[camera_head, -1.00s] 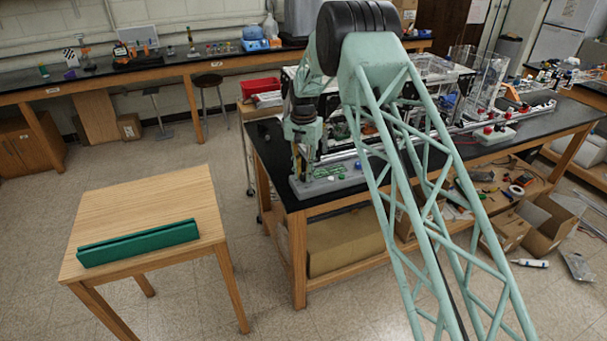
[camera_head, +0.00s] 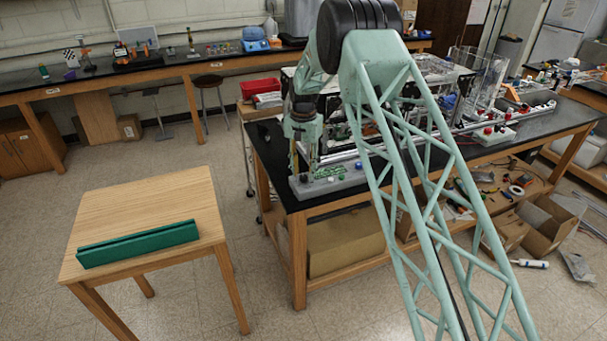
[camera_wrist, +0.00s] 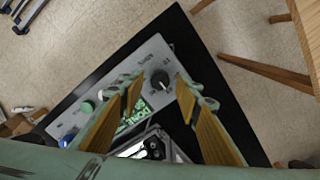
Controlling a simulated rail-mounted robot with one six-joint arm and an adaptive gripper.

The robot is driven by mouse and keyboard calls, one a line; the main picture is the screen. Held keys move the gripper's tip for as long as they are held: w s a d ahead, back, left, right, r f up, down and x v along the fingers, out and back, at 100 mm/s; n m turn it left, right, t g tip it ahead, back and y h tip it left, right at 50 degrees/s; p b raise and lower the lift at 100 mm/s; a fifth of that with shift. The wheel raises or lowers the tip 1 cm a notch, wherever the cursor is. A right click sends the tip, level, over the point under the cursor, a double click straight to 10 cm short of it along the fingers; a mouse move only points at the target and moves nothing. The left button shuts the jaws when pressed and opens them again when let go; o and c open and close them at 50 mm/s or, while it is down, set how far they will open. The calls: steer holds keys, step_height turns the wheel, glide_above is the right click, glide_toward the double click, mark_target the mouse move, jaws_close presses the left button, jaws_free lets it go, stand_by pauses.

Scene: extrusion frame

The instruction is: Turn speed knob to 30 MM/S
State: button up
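Whether either finger touches the knob cannot be told. In the head view my gripper (camera_head: 306,168) points down over the panel (camera_head: 345,184) on the black bench; the knob is not clear there.
A green button (camera_wrist: 86,107) and other small controls lie along the panel. The black benchtop (camera_head: 268,146) carries much equipment behind my arm. A wooden table (camera_head: 150,205) with a green bar (camera_head: 138,243) stands left.

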mark_target(304, 176)
step_height(304, 176, up, 11)
stand_by(0.6)
stand_by(0.4)
steer(key=s+d+r+n+t+b, duration=0.1)
steer(key=s+d+r, duration=0.45)
steer(key=r, duration=0.25)
steer(key=s+d+r+b, duration=0.2)
steer(key=s+d+r, duration=0.3)
steer(key=r, duration=0.4)
steer(key=s+d+r+t+b, duration=0.1)
steer(key=s+d+r, duration=0.35)
steer(key=s, duration=0.45)
steer(key=s+d+r+b, duration=0.1)
steer(key=s+d+r, duration=0.3)
steer(key=s, duration=0.5)
steer(key=s+d+r+n+b, duration=0.1)
steer(key=s+d, duration=0.2)
steer(key=s, duration=0.7)
steer(key=s+d+r+n+b, duration=0.1)
steer(key=s+d, duration=0.1)
steer(key=s, duration=0.8)
steer(key=s+d+f+t+b, duration=0.1)
steer(key=s+f, duration=0.3)
steer(key=s, duration=0.6)
steer(key=s+d+f+t+b, duration=0.1)
steer(key=s+f, duration=0.3)
steer(key=s, duration=0.7)
steer(key=shift+d+n+b, duration=0.4)
steer(key=shift+d+b, duration=0.05)
steer(key=shift+d, duration=0.35)
